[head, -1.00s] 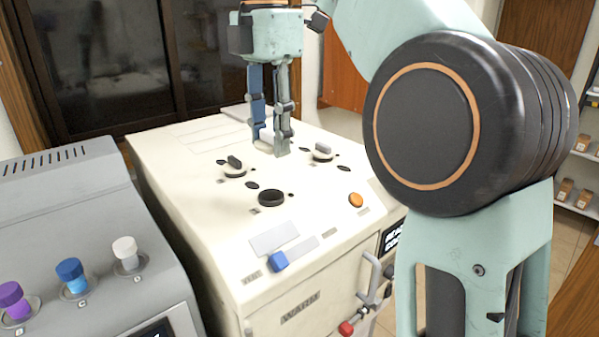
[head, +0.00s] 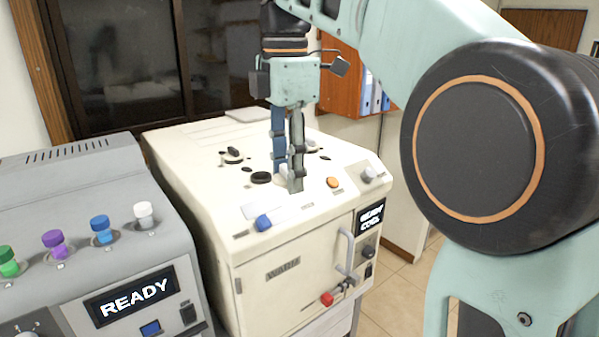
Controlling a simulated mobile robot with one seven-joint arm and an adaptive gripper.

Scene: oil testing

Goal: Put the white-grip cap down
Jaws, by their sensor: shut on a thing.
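My gripper (head: 288,181) points down over the top of the cream machine (head: 210,185), with one blue finger and one grey-green finger. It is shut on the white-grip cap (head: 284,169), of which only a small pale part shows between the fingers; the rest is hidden. In the picture the fingertips are just right of a black round opening or disc (head: 261,178). I cannot tell the gap between the cap and the top surface.
Black-gripped caps (head: 233,154) sit on the machine top behind. A blue knob (head: 263,222), orange button (head: 333,182) and grey knob (head: 367,174) are near its front edge. The grey unit (head: 80,180) at left holds several coloured-cap vials, including a white-capped one (head: 144,211).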

